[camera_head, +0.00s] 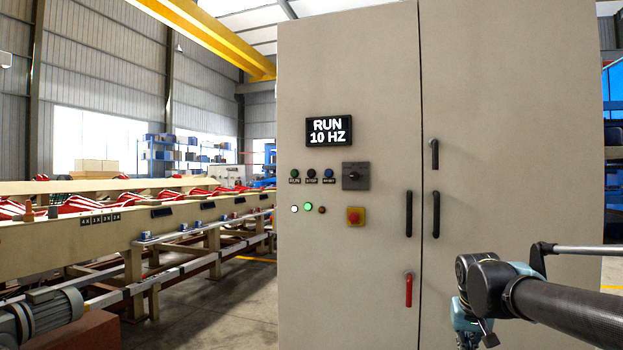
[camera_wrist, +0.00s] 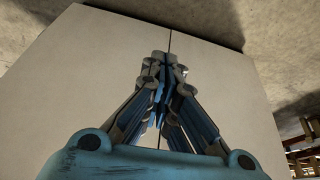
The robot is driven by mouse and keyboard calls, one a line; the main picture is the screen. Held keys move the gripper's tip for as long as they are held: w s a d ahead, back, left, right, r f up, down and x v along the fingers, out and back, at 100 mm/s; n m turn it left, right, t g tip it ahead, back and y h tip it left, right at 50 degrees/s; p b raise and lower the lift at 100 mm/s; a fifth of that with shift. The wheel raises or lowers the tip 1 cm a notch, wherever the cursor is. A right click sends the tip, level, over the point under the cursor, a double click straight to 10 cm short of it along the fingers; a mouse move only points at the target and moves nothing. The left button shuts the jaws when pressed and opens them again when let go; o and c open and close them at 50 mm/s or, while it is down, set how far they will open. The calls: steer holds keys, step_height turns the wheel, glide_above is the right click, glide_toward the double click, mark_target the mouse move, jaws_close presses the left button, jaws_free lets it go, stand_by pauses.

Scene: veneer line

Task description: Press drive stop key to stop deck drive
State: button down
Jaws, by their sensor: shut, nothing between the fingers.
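A grey cabinet (camera_head: 350,270) stands ahead, its display (camera_head: 329,131) reading "RUN 10 HZ". The label under the black key seems to read STOP; the others are too small to read surely. My gripper shows at the lower right of the head view, partly cut off. In the wrist view, my gripper (camera_wrist: 163,68) is shut and empty in front of the cabinet's door seam, apart from the keys.
A rotary switch (camera_head: 355,176), a red knob on yellow (camera_head: 355,216), and lamps including a lit green one (camera_head: 308,207) sit near the keys. Black door handles (camera_head: 409,214) and a red handle (camera_head: 408,290) stick out. A conveyor line (camera_head: 110,228) runs along the left.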

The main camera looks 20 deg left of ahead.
mark_target(311, 174)
steer(key=w+a+r+t+y, duration=0.2)
steer(key=w+a+r+t, duration=0.1)
steer(key=w+a+r, duration=0.8)
steer(key=w+a+r+t+y, duration=0.1)
steer(key=w+a+r+t, duration=0.2)
steer(key=w+a+r, duration=0.8)
steer(key=w+a+r+y, duration=0.1)
steer(key=a+r+y, duration=0.1)
steer(key=a+r, duration=0.4)
steer(key=w+a+r+t+y, duration=0.1)
steer(key=w+a+r+y, duration=0.1)
steer(key=a+r, duration=0.5)
steer(key=w+a+r+n+t+y, duration=0.1)
steer(key=a+r+y, duration=0.3)
steer(key=a, duration=1.1)
step_height(311, 174, up, 3)
steer(key=shift+w+a+r, duration=0.1)
steer(key=shift+w+a, duration=0.25)
steer(key=shift+w, duration=0.35)
steer(key=shift+w, duration=0.1)
steer(key=shift+w+d, duration=0.2)
steer(key=shift+w, duration=1.9)
steer(key=shift+w+d, duration=0.15)
steer(key=shift+w, duration=1.95)
